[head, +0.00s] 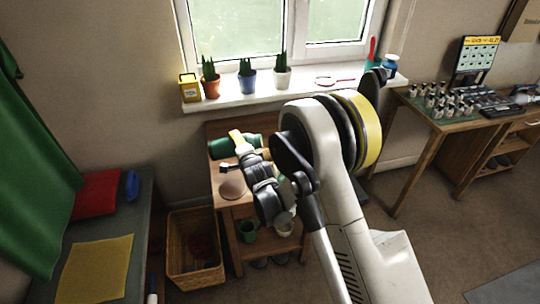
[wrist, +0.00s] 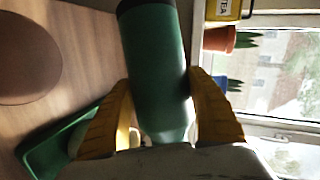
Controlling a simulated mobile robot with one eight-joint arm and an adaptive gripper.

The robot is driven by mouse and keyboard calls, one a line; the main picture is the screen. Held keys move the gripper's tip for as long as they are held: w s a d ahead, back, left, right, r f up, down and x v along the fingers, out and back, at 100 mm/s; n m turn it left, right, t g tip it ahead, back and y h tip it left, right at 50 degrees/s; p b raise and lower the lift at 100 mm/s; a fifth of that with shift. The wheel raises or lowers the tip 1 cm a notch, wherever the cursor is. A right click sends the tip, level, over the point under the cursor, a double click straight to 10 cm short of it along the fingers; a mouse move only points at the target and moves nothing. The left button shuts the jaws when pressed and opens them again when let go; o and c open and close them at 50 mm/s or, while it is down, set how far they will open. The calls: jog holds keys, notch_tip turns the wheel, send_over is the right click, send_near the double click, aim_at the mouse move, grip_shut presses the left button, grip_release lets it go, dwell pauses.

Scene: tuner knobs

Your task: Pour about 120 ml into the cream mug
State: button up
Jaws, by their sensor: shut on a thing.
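My gripper (wrist: 159,88) has its two yellow fingers shut on a green bottle (wrist: 156,55) with a dark end. In the head view the bottle (head: 222,147) lies roughly sideways above the small wooden table, dark end to the left. My gripper (head: 243,145) is around its middle. A pale cup (head: 286,229) on the lower shelf may be the cream mug; my arm partly hides it, and I cannot tell its contents. No mug shows clearly in the wrist view.
A pinkish round thing (head: 232,186) sits on the wooden table; a green cup (head: 248,232) is on the shelf below. A wicker basket (head: 192,268) stands left. The windowsill (head: 236,98) behind holds several plant pots and a yellow tin (head: 189,88).

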jog(key=shift+a+f+n+h, duration=0.25)
jog(key=shift+f+n+h, duration=0.05)
jog(key=shift+f+n, duration=0.1)
jog(key=shift+d+f, duration=0.15)
jog(key=shift+f, duration=0.15)
jog(key=shift+f+n+h, duration=0.1)
jog(key=shift+n+h, duration=0.2)
dwell(1.2)
